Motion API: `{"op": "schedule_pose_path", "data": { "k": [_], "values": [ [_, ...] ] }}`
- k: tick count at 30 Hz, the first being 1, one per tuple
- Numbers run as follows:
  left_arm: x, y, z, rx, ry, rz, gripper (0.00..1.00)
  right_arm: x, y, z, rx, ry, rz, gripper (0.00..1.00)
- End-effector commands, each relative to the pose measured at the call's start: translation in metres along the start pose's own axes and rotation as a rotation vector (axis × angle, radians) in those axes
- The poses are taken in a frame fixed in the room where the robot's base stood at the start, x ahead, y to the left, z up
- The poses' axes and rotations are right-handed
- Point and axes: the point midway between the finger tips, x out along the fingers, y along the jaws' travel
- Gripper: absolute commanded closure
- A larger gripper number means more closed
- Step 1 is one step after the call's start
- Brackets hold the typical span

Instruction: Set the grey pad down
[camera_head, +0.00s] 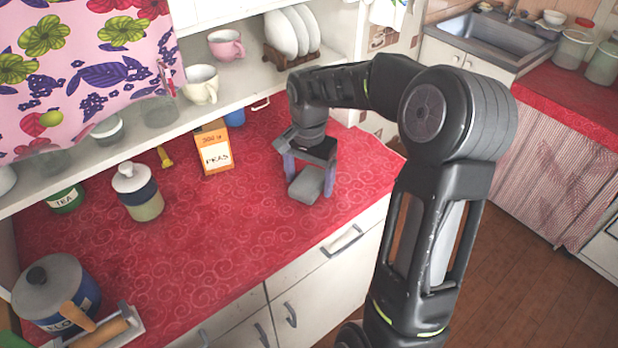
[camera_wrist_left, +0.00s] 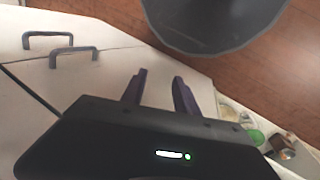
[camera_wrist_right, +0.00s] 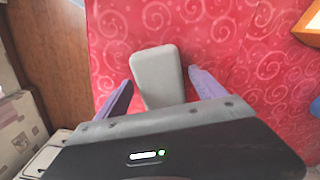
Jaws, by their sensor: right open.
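The grey pad (camera_head: 306,185) is a small block with rounded edges, lying on the red patterned counter (camera_head: 240,240) near its right end. My right gripper (camera_head: 309,178) is over the pad with its purple fingers apart, one on each side. In the right wrist view the pad (camera_wrist_right: 158,78) lies between the spread fingertips (camera_wrist_right: 160,88), with a gap on both sides. My left gripper (camera_wrist_left: 160,85) shows only in its own wrist view, fingers apart and empty, in front of white cabinet doors.
A blue canister (camera_head: 57,290) is at the front left. The shelf (camera_head: 245,80) with cups overhangs the back. The counter's front middle is clear.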

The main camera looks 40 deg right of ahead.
Motion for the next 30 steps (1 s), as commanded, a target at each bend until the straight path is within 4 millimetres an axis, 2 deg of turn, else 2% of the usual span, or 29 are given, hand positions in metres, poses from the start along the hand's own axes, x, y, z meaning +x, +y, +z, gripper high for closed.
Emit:
{"op": "schedule_pose_path", "data": {
  "k": [4,8,21,25,30],
  "values": [
    [0.001,0.000,0.000,0.000,0.000,0.000,0.64,-0.007,0.000,-0.001,0.000,0.002,-0.001,0.20],
    [0.003,-0.001,-0.001,0.001,0.001,0.001,0.64,-0.022,-0.001,-0.001,0.001,0.003,-0.003,0.20],
    [0.006,-0.002,-0.001,0.002,0.003,0.003,0.64,-0.107,-0.001,0.000,-0.001,0.002,-0.002,0.20],
    [0.006,-0.002,-0.001,0.002,0.002,0.002,0.64,-0.118,0.000,0.000,0.000,0.001,-0.001,0.20],
    [0.006,-0.002,-0.001,0.002,0.002,0.002,0.64,-0.121,0.000,0.000,0.000,0.000,0.000,0.20]
  ]
}}
